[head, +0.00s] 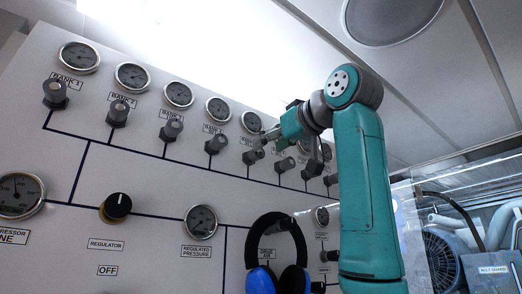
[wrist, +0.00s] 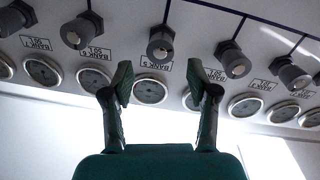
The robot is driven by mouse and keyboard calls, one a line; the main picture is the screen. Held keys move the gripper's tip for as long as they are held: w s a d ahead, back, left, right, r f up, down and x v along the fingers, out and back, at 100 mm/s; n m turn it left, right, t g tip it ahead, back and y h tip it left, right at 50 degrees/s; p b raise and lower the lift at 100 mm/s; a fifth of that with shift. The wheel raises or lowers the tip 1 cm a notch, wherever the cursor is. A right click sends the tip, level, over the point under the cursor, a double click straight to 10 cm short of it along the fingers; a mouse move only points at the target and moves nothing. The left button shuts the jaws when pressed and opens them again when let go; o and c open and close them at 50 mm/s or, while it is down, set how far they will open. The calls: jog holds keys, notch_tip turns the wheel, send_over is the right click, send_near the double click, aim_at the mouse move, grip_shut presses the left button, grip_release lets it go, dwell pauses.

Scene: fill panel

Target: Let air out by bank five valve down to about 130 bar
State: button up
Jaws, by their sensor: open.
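The bank five valve (wrist: 160,44) is a dark grey knob on the white panel, with its BANK 5 label (wrist: 156,65) and round gauge (wrist: 150,91) below it in the upside-down wrist view. In the head view the valve (head: 253,156) sits below its gauge (head: 252,122). The gauge needle is too small to read. My gripper (wrist: 160,80) is open and empty. Its two fingers stand apart, one on each side of the gauge and label, with the knob just beyond the tips. In the head view my gripper (head: 263,139) partly covers the valve's label.
Neighbouring valves, such as the bank four valve (head: 215,144), line up closely on both sides. Below are a regulator knob (head: 117,207), a regulated pressure gauge (head: 201,221) and blue-and-black ear defenders (head: 262,278) hanging on the panel. Hoses and machinery (head: 450,235) stand at right.

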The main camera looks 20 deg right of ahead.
jog(key=v, duration=0.6)
dwell(7.4)
